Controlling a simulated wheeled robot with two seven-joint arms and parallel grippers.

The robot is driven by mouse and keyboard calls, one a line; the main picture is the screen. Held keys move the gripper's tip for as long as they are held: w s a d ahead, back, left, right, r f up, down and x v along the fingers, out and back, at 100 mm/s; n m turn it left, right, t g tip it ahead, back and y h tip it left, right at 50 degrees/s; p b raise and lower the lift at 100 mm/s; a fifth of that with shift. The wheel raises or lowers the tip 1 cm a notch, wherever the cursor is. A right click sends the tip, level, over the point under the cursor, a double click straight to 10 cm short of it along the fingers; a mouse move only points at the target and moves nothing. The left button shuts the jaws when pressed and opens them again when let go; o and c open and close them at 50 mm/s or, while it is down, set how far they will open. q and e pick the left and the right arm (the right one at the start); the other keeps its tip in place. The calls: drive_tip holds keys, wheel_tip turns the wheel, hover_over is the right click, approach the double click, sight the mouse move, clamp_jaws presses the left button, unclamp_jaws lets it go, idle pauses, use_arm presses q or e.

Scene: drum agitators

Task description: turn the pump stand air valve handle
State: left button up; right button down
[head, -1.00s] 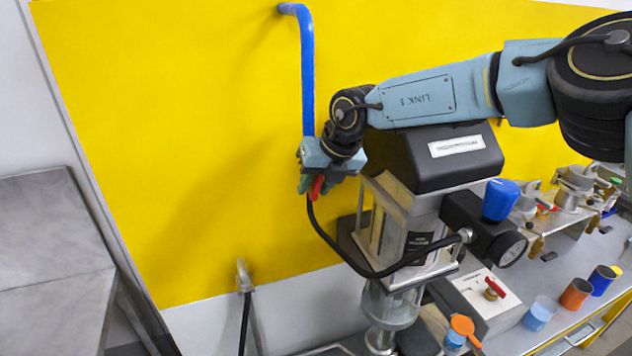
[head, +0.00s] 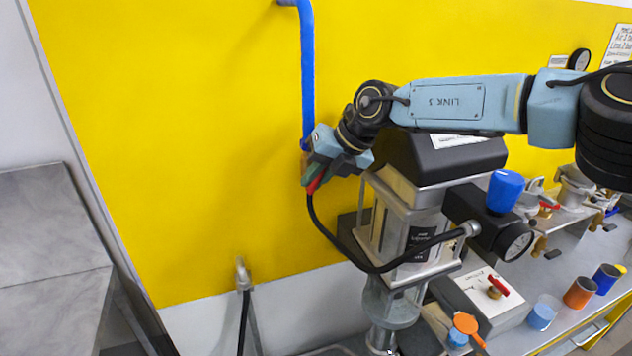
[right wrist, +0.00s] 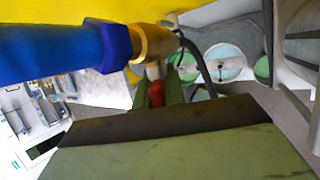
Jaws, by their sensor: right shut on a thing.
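The air valve sits at the lower end of the blue pipe (head: 308,80) on the yellow wall. In the right wrist view its brass body (right wrist: 152,43) joins the blue pipe (right wrist: 50,50) through a blue nut. The red valve handle (head: 316,183) shows below my right gripper (head: 313,178); the red handle also shows between the green fingers in the right wrist view (right wrist: 156,93). My right gripper is shut on the red handle. The fingers partly hide the handle and valve. My left gripper is not in view.
A black hose (head: 350,262) loops from the valve to the pump stand (head: 415,235), close under my right arm. A regulator with a blue knob (head: 505,190) and gauge stands right of it. Several cups stand on the bench at the lower right. The wall left of the pipe is clear.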

drive_tip(key=c, duration=1.5)
unclamp_jaws()
drive_tip(key=shift+o, duration=0.2)
drive_tip(key=b+v, duration=0.3)
drive_tip(key=v, duration=1)
drive_tip(key=shift+d+r, duration=0.15)
drive_tip(key=shift+d, duration=0.1)
drive_tip(key=shift+c, duration=0.3)
